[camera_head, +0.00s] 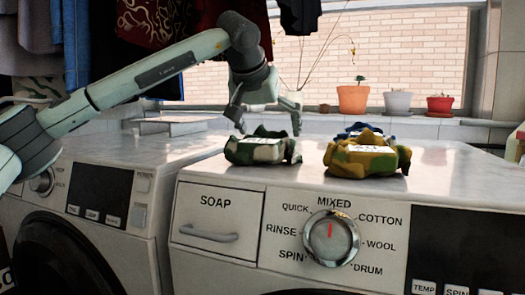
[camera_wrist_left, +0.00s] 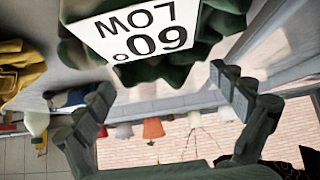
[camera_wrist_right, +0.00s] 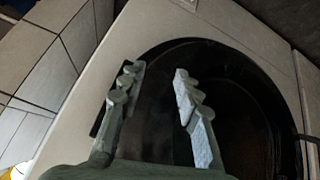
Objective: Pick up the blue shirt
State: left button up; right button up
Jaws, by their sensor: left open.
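The blue shirt (camera_head: 358,128) is a folded bundle on the right washing machine top, mostly hidden behind a yellow patterned shirt (camera_head: 367,158). In the left wrist view a bit of the blue shirt (camera_wrist_left: 72,97) shows left of centre, beside the yellow shirt (camera_wrist_left: 22,72). A green and white shirt (camera_head: 260,148) lies to their left; its label reads "60 LOW" in the left wrist view (camera_wrist_left: 140,32). My left gripper (camera_head: 268,122) is open and empty, pointing down just above and behind the green shirt. My right gripper (camera_wrist_right: 157,76) is open and empty before a dark round washer door.
The right machine's front has a soap drawer (camera_head: 216,219) and a dial (camera_head: 331,239). Flower pots (camera_head: 353,99) stand on the tiled ledge behind. Clothes (camera_head: 150,22) hang at the upper left. The machine top right of the yellow shirt is clear.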

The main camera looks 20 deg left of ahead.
pick_arm(q)
jog(key=shift+w+f, duration=0.1)
jog(key=shift+w, duration=0.1)
jog(key=c, duration=1.4)
jog(key=shift+o, duration=0.2)
